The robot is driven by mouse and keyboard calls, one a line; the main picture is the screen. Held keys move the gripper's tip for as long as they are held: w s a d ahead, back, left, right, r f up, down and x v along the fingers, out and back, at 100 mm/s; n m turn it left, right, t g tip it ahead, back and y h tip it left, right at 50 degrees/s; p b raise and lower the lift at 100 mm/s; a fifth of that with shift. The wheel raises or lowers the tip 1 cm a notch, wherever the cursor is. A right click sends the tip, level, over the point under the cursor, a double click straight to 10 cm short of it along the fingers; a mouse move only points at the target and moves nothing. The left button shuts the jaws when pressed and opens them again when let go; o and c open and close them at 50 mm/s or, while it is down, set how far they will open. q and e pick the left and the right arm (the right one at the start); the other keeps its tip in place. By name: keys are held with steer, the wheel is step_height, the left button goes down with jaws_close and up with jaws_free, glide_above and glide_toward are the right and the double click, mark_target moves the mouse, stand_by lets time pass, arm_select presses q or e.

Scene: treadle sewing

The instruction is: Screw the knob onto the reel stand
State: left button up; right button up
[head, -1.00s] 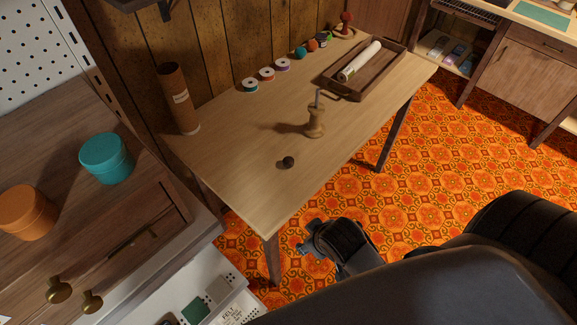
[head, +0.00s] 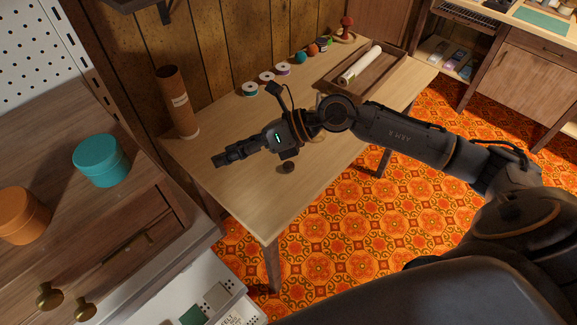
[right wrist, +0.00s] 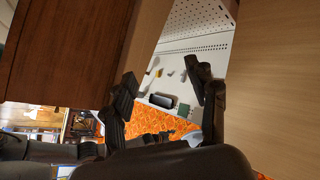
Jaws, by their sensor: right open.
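The small dark round knob (head: 286,167) lies on the light wooden table (head: 255,200) in the head view, just below my right wrist. The reel stand is almost wholly hidden behind my right arm in the head view. My right gripper (head: 220,159) points left above the table, to the left of the knob. In the right wrist view my right gripper (right wrist: 162,95) has its two fingers wide apart with nothing between them. Neither the knob nor the reel stand can be made out in that view. My left gripper is in neither view.
A brown cardboard tube (head: 177,102) stands at the table's left end. Thread spools (head: 267,76) line the back edge. A wooden tray (head: 376,79) holds a white roll (head: 360,64). A drawer cabinet with a teal tin (head: 101,160) stands left. The table's front left is clear.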

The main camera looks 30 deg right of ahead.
steer(key=d+f+n+h, duration=0.1)
steer(key=d+h, duration=0.3)
steer(key=d, duration=0.5)
steer(key=w+d+f+n+g+h, duration=0.1)
steer(key=d+f+h, duration=0.3)
steer(key=d, duration=0.6)
steer(key=shift+d+f+g+h, duration=0.25)
steer(key=shift+d+g+h, duration=0.05)
steer(key=shift+h, duration=0.4)
steer(key=shift+w, duration=0.1)
steer(key=p, duration=0.1)
glide_above(289, 164)
steer(key=s+d, duration=0.2)
steer(key=f, duration=0.8)
steer(key=shift+w+a, duration=0.1)
steer(key=shift+a, duration=0.15)
steer(key=shift+p+x, duration=0.7)
steer(key=shift+x, duration=1.9)
steer(key=shift+c, duration=0.2)
